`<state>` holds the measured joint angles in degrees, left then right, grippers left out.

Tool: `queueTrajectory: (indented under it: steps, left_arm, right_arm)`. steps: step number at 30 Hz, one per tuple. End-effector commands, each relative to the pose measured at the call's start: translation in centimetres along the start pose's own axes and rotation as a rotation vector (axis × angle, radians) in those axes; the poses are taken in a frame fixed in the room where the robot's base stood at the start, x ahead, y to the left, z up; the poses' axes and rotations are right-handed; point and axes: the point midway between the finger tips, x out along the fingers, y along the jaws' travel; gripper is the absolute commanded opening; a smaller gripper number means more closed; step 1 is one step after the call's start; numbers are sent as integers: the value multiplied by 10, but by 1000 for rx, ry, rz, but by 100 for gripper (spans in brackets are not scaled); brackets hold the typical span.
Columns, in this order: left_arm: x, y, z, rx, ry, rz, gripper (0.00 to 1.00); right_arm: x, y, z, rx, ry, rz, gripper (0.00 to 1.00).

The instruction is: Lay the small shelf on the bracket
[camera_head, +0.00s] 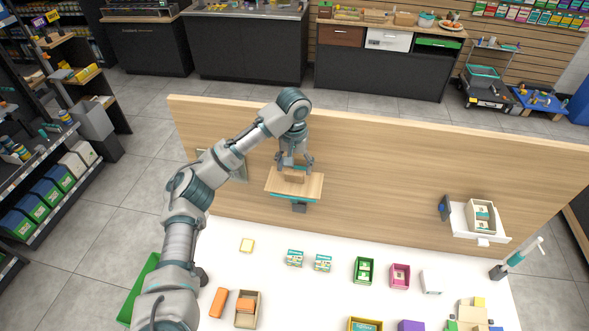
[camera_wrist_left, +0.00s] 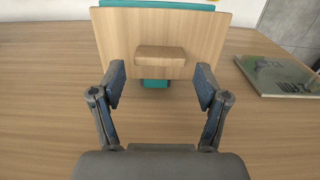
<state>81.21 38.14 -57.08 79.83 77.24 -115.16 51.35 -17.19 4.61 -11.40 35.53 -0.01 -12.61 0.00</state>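The small shelf (camera_head: 312,187), a light wood board with a teal front edge and a wood block on top (camera_head: 294,175), lies against the upright wood panel. A dark grey bracket (camera_head: 299,207) shows below its front edge; whether the board bears fully on it is hidden. In the left wrist view the board (camera_wrist_left: 115,40) fills the upper middle, with the block (camera_wrist_left: 160,56) on it. My left gripper (camera_head: 294,162) is just above the block. Its fingers (camera_wrist_left: 160,82) are spread on either side, with a gap to the block on both sides. My right gripper is not in view.
A flat green-grey item (camera_wrist_left: 280,76) is fixed on the panel beside the shelf. A white shelf (camera_head: 460,222) holding a box (camera_head: 481,215) is at the right. Small boxes, such as a green one (camera_head: 363,270), stand on the white counter (camera_head: 330,300) below. The panel between both shelves is clear.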

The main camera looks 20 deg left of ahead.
Motion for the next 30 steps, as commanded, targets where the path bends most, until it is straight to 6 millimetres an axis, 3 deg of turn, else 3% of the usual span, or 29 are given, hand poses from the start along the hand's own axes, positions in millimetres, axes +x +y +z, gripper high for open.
queueTrajectory:
  steps: [13,14,17,30]
  left_arm:
    - [-9,0,0,-1,0,0,74]
    - [-9,0,0,-1,0,1,77]
    - [-9,0,0,-1,0,1,100]
    - [-18,0,-1,-1,3,0,100]
  right_arm:
    - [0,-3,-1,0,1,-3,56]
    - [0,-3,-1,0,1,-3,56]
    - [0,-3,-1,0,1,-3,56]
    - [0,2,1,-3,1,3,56]
